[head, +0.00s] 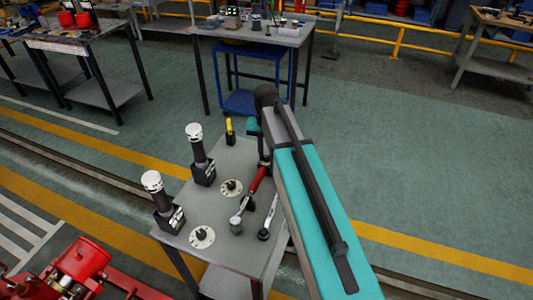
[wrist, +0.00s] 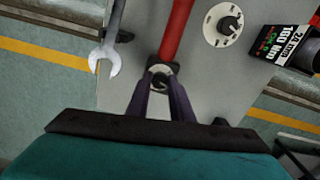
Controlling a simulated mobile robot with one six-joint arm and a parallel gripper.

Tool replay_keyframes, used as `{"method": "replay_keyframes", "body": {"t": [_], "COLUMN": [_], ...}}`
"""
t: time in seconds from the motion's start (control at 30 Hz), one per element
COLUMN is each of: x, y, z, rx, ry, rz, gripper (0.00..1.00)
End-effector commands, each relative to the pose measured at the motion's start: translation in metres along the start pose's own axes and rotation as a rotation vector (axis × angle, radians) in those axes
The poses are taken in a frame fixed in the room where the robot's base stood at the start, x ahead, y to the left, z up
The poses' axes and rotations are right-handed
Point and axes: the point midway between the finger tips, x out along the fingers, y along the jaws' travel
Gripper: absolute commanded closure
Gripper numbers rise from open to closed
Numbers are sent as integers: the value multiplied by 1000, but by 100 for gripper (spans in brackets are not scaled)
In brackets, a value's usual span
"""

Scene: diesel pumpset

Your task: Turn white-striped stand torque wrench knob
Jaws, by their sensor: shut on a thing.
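A torque wrench with a red handle (head: 257,180) lies low over the small grey table (head: 225,262); its dark head end is toward the table's front. In the wrist view the red handle (wrist: 177,28) runs up from between my fingers. My gripper (wrist: 160,88) is shut on the round, dark-centred, pale-rimmed knob (wrist: 160,76) at the handle's end. In the head view my arm partly hides the gripper (head: 264,164) and the knob. A white stripe on this wrench is too small to make out.
An open-end spanner (wrist: 105,55) lies beside the red handle. Two white dial plates with black knobs (head: 231,187) (head: 202,237) are on the table. Two upright dark tools with white tops (head: 199,150) (head: 160,195) stand in black boxes. A yellow-topped tool (head: 229,130) stands behind.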

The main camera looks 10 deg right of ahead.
Motion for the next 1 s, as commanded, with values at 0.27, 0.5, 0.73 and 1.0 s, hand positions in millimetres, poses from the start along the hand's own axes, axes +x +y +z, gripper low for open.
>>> {"method": "replay_keyframes", "body": {"t": [0.27, 0.5, 0.73, 1.0], "x": [0, 0, 0, 0], "y": [0, 0, 0, 0], "z": [-1, -1, 0, 0], "rx": [64, 67, 66, 65], "ry": [2, 2, 2, 1], "rz": [1, 1, 1, 1], "gripper": [100, 100, 61, 61]}}
